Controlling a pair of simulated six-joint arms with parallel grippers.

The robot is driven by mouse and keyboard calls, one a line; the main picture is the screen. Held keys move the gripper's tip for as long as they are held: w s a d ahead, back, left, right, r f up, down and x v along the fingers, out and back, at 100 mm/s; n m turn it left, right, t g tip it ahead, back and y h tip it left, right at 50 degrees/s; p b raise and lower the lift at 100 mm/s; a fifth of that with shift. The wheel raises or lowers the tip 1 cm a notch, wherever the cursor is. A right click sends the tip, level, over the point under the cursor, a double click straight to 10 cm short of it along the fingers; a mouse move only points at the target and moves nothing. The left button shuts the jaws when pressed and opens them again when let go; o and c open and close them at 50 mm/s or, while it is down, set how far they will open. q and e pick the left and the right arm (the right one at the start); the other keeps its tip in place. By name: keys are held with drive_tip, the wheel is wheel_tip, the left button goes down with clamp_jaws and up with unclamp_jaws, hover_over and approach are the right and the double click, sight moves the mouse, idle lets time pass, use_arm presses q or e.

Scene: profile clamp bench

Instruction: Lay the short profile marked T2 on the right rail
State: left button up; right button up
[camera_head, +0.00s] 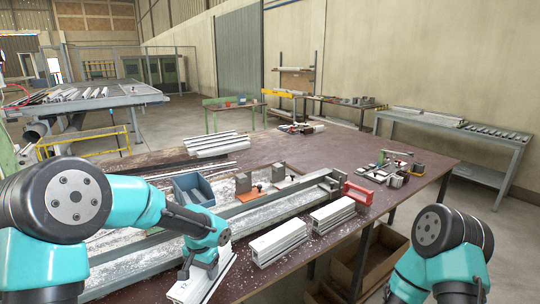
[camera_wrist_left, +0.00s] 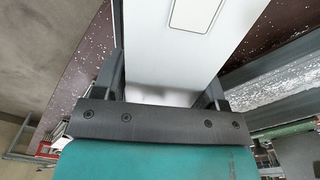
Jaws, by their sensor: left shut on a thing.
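My left gripper (camera_head: 190,268) is shut on a short pale profile (camera_head: 212,282) at the near edge of the bench. In the left wrist view the same profile (camera_wrist_left: 170,65) lies between the two fingers of the left gripper (camera_wrist_left: 165,90), with part of a pale label on its face; no mark is legible. Two more short profiles stand apart in a row to the right, a middle one (camera_head: 281,241) and a far one (camera_head: 333,215). I cannot read which is T2. A long grey rail (camera_head: 270,198) runs behind them. My right gripper is not in view.
Stacked profiles (camera_head: 215,143) lie farther back, and small tools (camera_head: 395,168) sit at the right. White chips cover the area around the rail.

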use_arm(q)
drive_tip(key=shift+w+a+r+n, duration=0.1)
drive_tip(key=shift+w+a+n, duration=0.15)
drive_tip(key=shift+w+n, duration=0.1)
idle(0.3)
drive_tip(key=shift+a, duration=0.2)
drive_tip(key=s+a+r+m, duration=0.2)
drive_tip(key=s+a, duration=0.3)
drive_tip(key=a, duration=0.5)
drive_tip(key=s+a+r+m, duration=0.3)
drive_tip(key=s+a, duration=0.1)
drive_tip(key=a, duration=0.5)
drive_tip(key=s+a+r+m, duration=0.2)
drive_tip(key=s+a, duration=0.3)
drive_tip(key=a, duration=0.5)
drive_tip(key=shift+s+a+r+m, duration=0.15)
drive_tip(key=shift+s+a+m, duration=0.15)
drive_tip(key=shift+s+m, duration=0.05)
drive_tip(key=w+a+f, duration=0.1)
drive_tip(key=w+a, duration=0.9)
drive_tip(key=a, duration=0.2)
drive_tip(key=shift+w+f, duration=0.25)
drive_tip(key=shift+w, duration=0.1)
